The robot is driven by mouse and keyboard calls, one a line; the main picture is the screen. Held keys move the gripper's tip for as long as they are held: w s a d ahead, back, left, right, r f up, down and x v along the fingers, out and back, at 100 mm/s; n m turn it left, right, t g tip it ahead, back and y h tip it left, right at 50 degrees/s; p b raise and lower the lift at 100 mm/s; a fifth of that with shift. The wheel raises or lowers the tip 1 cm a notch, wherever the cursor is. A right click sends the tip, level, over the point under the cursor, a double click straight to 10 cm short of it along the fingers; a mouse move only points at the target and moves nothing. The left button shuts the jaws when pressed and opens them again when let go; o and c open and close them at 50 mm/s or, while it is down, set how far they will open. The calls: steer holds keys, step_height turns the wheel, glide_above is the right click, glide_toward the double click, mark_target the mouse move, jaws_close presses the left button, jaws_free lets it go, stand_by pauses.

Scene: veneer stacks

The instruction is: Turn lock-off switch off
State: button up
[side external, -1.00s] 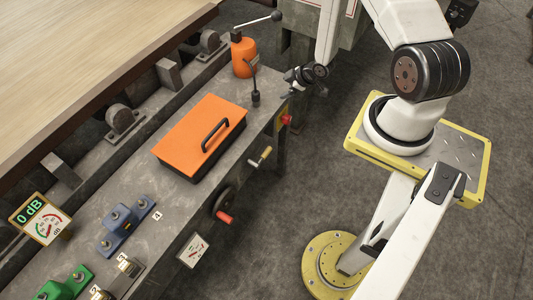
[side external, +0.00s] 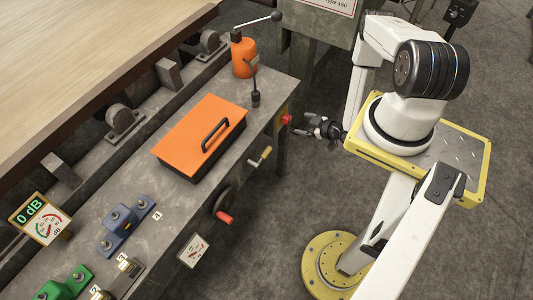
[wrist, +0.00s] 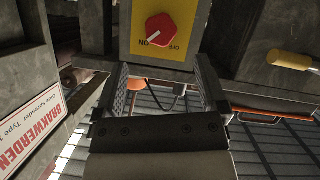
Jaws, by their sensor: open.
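The lock-off switch is a red rotary knob (wrist: 161,29) on a yellow plate (wrist: 181,46) in the wrist view, where its lettering appears upside down. Its white mark points toward the ON lettering, with OFF at the other side. In the side view the red knob (side external: 287,119) sits on the end of the grey bench. My gripper (side external: 304,121) is just right of the knob, facing it, with a small apparent gap. In the wrist view my gripper's two fingers (wrist: 162,66) are spread and empty, with the knob beyond their tips.
The grey bench (side external: 180,205) carries an orange lidded box (side external: 190,143) and an orange bottle-like unit (side external: 243,58) with a lever. A yellow handle (side external: 262,157) and a red-handled wheel (side external: 222,204) stick out from its front. A grey cabinet (side external: 318,48) stands behind.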

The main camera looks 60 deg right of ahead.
mark_target(290, 120)
steer(key=shift+s+f, duration=0.1)
steer(key=shift+s, duration=0.05)
steer(key=shift+w, duration=0.2)
steer(key=shift+x, duration=3.75)
steer(key=shift+c, duration=0.2)
jaws_close()
